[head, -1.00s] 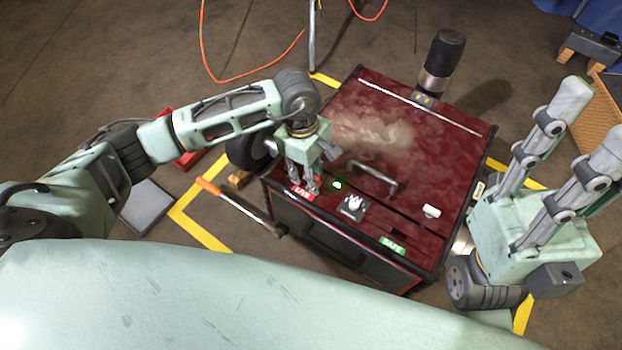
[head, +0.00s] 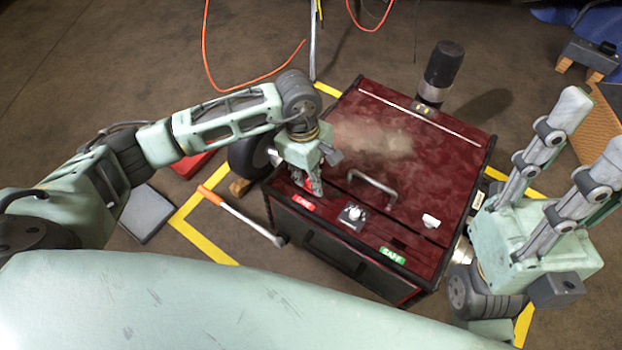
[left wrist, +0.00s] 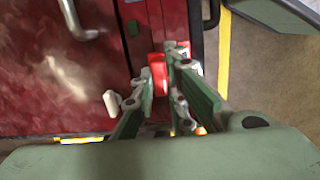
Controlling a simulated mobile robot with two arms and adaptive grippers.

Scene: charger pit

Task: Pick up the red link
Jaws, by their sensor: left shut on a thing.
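The red link (left wrist: 158,72) shows in the left wrist view as a small bright red piece between the fingers of my left gripper (left wrist: 164,66). In the head view my left gripper (head: 315,190) reaches down to the front left part of the dark red cabinet's top, beside the red label. Its fingers are close together, shut on the red link. There the fingers and the red surroundings hide the link. I cannot tell whether it is clear of the cabinet. My right gripper (head: 594,125) is at the right, fingers up, wide apart and empty.
The dark red cabinet (head: 440,175) carries a metal handle (head: 373,184), a knob (head: 353,213), a small white piece (head: 431,220) and a green label (head: 391,254). An orange-handled bar (head: 240,215) lies left of it. A black cylinder (head: 443,63) stands behind. Yellow floor tape surrounds the cabinet.

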